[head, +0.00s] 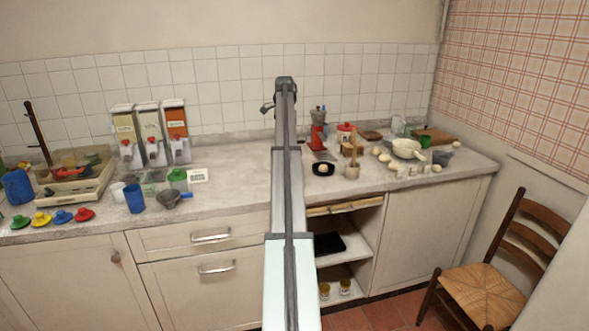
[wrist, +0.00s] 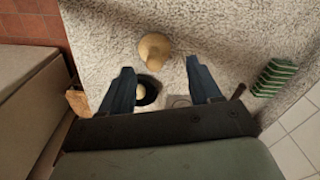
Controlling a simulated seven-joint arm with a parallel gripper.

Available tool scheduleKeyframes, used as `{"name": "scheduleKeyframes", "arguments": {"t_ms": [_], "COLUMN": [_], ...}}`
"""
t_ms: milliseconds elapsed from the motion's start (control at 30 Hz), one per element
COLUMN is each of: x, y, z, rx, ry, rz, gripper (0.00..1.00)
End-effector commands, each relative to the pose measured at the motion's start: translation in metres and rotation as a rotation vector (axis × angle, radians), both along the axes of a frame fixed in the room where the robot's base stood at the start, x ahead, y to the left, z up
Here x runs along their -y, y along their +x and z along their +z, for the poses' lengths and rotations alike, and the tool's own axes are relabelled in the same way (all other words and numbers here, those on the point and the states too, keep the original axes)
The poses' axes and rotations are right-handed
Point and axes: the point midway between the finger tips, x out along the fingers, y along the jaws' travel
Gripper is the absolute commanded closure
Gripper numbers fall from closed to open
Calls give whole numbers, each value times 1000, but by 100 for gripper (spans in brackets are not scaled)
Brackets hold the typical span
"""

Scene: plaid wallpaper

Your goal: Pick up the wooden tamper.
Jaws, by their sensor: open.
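In the wrist view, a tan rounded wooden piece (wrist: 155,47), which looks like the wooden tamper, is on the speckled counter near the top middle. My gripper (wrist: 160,68) is open, with its two blue fingers spread to either side below the tamper in the picture. Nothing is between the fingertips, and I cannot tell their height above the counter. In the head view my arm runs up the middle and covers part of the counter. I cannot make out the tamper or the fingers there.
A black dish with a pale round piece (wrist: 148,92) shows between the fingers. A green striped stack (wrist: 274,78) lies by the tiled wall.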

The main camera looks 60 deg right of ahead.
Motion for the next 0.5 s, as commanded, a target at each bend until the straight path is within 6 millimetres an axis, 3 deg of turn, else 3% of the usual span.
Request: {"name": "scheduleKeyframes", "arguments": {"t_ms": [33,200,500], "x": [11,21,19], "y": [-10,-27,-28], "z": [2,2,-30], "rx": [-5,-15,-16], "ry": [11,30,33], "rz": [-21,-50,-50], "gripper": [37,37,37]}}
